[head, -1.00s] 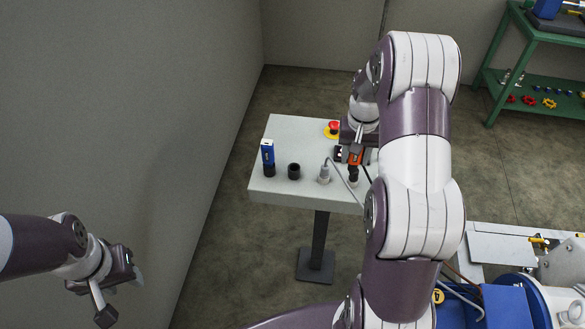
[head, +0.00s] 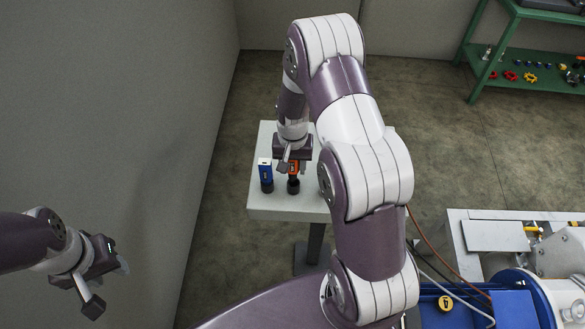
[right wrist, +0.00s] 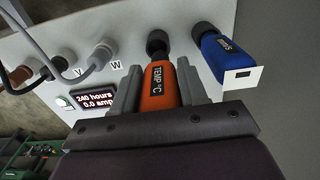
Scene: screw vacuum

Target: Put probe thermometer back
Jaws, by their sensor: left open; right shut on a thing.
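The probe thermometer (right wrist: 160,88), orange and marked TEMP °C, is between the fingers of my right gripper (right wrist: 160,90). It also shows in the head view (head: 293,169), where my right gripper (head: 292,167) is shut on it above the pale table. Its lower end lines up with a black round holder (right wrist: 157,42) beside the blue device. I cannot tell whether the tip is inside the holder or just above it. The blue device (right wrist: 223,52) stands in its own black holder and shows in the head view (head: 265,174). My left gripper (head: 107,285) is open and empty, far from the table.
My right arm hides the table's right part in the head view. A green shelf (head: 520,85) is at the back right.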

